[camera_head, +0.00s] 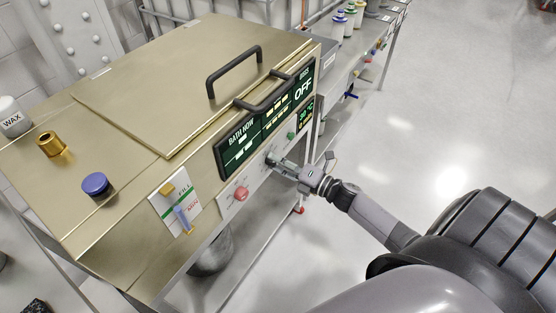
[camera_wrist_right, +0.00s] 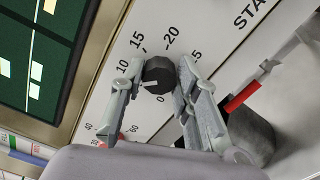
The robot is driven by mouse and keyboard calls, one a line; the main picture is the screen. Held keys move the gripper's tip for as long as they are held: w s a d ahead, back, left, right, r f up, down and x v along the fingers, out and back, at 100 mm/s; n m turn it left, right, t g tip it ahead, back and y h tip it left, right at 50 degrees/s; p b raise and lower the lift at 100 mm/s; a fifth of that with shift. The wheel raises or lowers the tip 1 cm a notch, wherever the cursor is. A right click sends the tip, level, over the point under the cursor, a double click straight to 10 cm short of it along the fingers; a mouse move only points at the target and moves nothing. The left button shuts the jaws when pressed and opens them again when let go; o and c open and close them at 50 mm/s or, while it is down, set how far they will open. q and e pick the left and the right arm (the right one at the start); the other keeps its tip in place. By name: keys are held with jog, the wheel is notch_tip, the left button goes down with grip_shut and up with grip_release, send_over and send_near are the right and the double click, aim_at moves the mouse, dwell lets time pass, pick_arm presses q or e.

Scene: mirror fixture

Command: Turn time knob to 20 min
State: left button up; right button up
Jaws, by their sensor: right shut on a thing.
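The time knob is a dark, faceted knob (camera_wrist_right: 157,74) on the white panel strip in the right wrist view. Printed marks 10, 15, 20, a partly covered number ending in 5, and 0 stand around it. A short white mark on the knob faces left, toward the finger and away from the 20. My right gripper (camera_wrist_right: 160,82) is shut on the knob, one finger on each side. In the head view my right gripper (camera_head: 274,162) reaches the panel's front and hides the knob. My left gripper is not in view.
A dark display (camera_head: 264,119) reads "BATH NOW" and "OFF" above the strip. A red knob (camera_head: 241,194) is to the left, a green button (camera_head: 290,135) to the right. A black handle (camera_head: 234,71) stands on the metal lid. Open floor (camera_head: 440,120) lies at right.

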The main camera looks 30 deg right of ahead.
jog(key=m+p, duration=0.1)
jog(key=m, duration=0.6)
jog(key=m+p, duration=0.1)
jog(key=m, duration=0.7)
jog(key=m+p, duration=0.2)
jog(key=m, duration=0.6)
jog(key=shift+s+a+f, duration=0.1)
jog(key=shift+a+f, duration=0.1)
jog(key=shift+f, duration=0.1)
dwell(0.3)
jog(key=o, duration=1.2)
jog(key=shift+c, duration=0.2)
